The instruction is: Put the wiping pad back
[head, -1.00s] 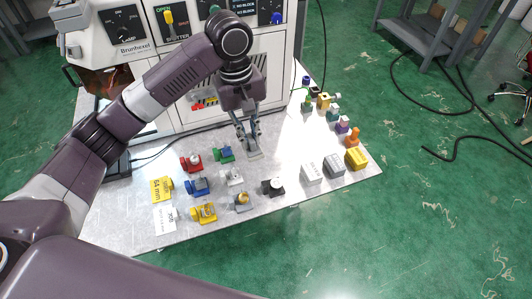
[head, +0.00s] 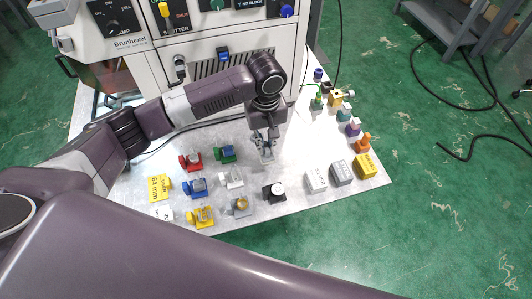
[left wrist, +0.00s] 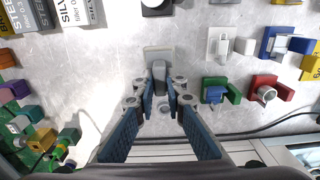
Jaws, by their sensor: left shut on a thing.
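The wiping pad (left wrist: 159,52) is a pale flat plate with a grey upright handle, at the upper middle of the left wrist view. In the head view the pad (head: 267,158) is small and partly hidden under my gripper. My left gripper (head: 265,146) points down over the middle of the table, right of the green block. In the left wrist view its fingertips (left wrist: 160,100) are closed on the pad's handle. The pad is at or close to the tabletop; I cannot tell whether it touches. My right gripper is out of view.
Coloured clamp-like blocks (head: 197,187) stand left of the pad. Silver, steel and yellow labelled blocks (head: 341,173) stand at the right front, small coloured pieces (head: 353,129) along the right edge. The machine (head: 215,60) stands behind. The metal table (head: 290,150) is bare right of the pad.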

